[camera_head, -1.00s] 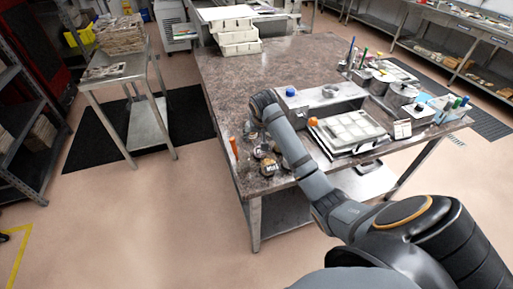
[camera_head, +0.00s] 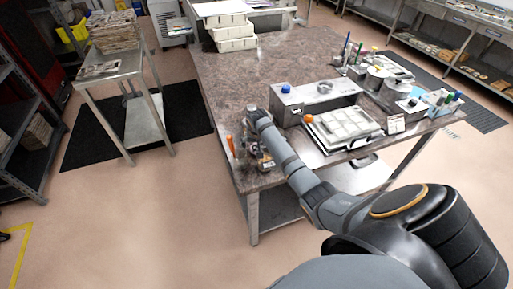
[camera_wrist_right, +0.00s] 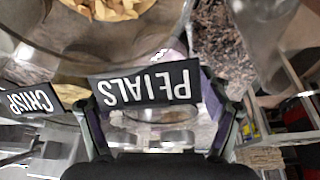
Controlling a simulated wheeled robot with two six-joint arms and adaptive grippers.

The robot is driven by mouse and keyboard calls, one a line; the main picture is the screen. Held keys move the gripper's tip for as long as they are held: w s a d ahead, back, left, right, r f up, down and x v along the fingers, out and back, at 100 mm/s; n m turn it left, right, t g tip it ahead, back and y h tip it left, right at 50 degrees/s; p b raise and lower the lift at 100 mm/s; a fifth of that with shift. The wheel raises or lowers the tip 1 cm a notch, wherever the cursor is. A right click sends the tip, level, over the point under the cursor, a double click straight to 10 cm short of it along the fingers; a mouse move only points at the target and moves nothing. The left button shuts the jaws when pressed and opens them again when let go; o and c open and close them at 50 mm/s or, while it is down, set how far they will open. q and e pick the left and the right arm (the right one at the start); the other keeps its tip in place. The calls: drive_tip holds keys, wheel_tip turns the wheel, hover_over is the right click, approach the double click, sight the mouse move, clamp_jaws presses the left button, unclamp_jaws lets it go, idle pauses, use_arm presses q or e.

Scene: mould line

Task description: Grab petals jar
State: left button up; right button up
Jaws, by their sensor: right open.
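The petals jar (camera_wrist_right: 146,84) is large and close in the right wrist view, a clear jar with a dark label whose white letters appear upside down. Pale yellowish pieces (camera_wrist_right: 112,8) show at its top. My right gripper (camera_wrist_right: 160,118) is open, with one finger at each side of the label; I cannot tell whether they touch the jar. In the head view my right wrist (camera_head: 253,116) is over the table's near left corner and hides part of the jar group. My left gripper is not in view.
An orange-topped tool (camera_head: 230,146) stands near the table edge. A metal box with a blue knob (camera_head: 318,98) and a white mould tray (camera_head: 345,125) lie right of the arm. The table's far middle (camera_head: 270,65) is clear.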

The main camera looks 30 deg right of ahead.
drive_tip(key=shift+r, duration=0.1)
drive_tip(key=c, duration=1.3)
